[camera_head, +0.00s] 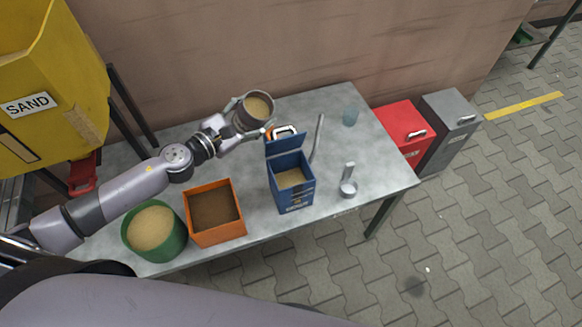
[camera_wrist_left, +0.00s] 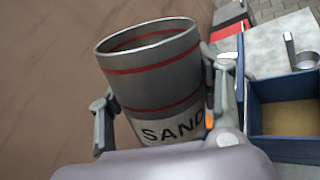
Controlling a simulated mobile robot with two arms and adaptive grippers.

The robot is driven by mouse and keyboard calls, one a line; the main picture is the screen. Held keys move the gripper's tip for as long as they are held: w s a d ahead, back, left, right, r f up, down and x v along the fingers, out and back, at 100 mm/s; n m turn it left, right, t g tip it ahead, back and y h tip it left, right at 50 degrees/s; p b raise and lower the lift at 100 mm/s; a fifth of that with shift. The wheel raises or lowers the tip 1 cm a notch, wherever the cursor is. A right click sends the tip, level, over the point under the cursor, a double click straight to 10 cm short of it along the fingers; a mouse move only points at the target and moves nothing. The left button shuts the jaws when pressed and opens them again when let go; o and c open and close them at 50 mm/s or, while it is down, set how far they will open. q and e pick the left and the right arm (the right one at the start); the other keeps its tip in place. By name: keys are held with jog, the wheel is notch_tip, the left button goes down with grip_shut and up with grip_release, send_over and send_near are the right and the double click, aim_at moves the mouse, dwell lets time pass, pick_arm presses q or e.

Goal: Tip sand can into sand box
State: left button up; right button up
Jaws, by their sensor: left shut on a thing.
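My left gripper (camera_head: 250,117) is shut on the sand can (camera_head: 242,122), a grey metal can with sand visible inside. In the left wrist view the can (camera_wrist_left: 155,85) shows red bands and the word SAND, with a gripper finger on each side. It is held above the back of the table, slightly tilted. The blue sand box (camera_head: 291,184) stands on the table to the right and nearer, its lid raised and sand inside. The box also shows at the right of the left wrist view (camera_wrist_left: 285,148). My right gripper is not in view.
Red (camera_head: 403,130) and grey bins (camera_head: 450,125) stand beyond the right end. A yellow SAND container (camera_head: 60,75) is at left.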

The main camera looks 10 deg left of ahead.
pick_arm(q)
jog(key=shift+w+d, duration=0.1)
jog(key=shift+d, duration=0.05)
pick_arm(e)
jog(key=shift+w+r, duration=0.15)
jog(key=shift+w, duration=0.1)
pick_arm(q)
jog(key=shift+s, duration=0.2)
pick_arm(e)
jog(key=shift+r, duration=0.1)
pick_arm(q)
jog(key=shift+w+d+f+m+p, duration=0.1)
jog(key=shift+w+d+m+p, duration=0.05)
jog(key=shift+m+p, duration=0.15)
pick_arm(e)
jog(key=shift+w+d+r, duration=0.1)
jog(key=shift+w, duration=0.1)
pick_arm(q)
jog(key=shift+s, duration=0.2)
jog(key=shift+w+d+f, duration=0.1)
jog(key=shift+w, duration=0.1)
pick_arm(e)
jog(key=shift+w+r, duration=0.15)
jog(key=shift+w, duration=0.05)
pick_arm(q)
jog(key=shift+s, duration=0.2)
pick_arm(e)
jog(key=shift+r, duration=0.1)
